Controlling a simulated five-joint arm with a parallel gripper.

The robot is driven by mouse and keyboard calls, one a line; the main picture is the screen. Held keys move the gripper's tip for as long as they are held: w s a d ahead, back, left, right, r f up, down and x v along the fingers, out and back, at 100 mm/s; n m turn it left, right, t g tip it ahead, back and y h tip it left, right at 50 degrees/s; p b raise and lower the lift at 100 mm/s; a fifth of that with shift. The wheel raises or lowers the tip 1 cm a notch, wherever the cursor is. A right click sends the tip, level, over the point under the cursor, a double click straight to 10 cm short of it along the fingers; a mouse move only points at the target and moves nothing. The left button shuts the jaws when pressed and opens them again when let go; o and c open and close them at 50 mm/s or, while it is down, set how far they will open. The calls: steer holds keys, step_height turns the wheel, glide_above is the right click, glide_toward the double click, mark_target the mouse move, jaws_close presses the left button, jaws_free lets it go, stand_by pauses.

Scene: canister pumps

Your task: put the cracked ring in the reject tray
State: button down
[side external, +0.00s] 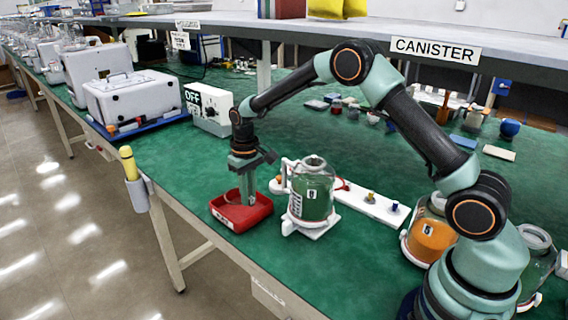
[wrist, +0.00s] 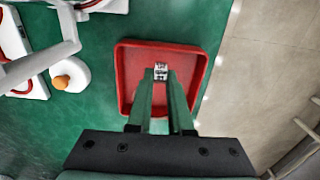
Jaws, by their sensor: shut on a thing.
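The red reject tray (side external: 262,211) sits on the green bench, and it fills the middle of the wrist view (wrist: 128,62). My gripper (side external: 248,201) points straight down into the tray. In the wrist view my gripper (wrist: 161,80) has its two fingers converging on a small grey-white piece with dark marks (wrist: 160,70). I take this piece to be the cracked ring, but its shape and any crack are too small to tell. In the side view the fingers and tray wall hide it. I cannot tell whether it touches the tray floor.
A clear canister with green contents (side external: 316,192) stands on a white base just right of the tray. A white strip with coloured knobs (side external: 372,204) lies behind it. An orange canister (side external: 430,237) stands near my base. The bench's front edge is close to the tray.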

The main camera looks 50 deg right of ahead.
steer(key=shift+f, duration=2.25)
steer(key=shift+f, duration=0.1)
steer(key=c, duration=0.8)
jaws_free()
steer(key=shift+c, duration=0.2)
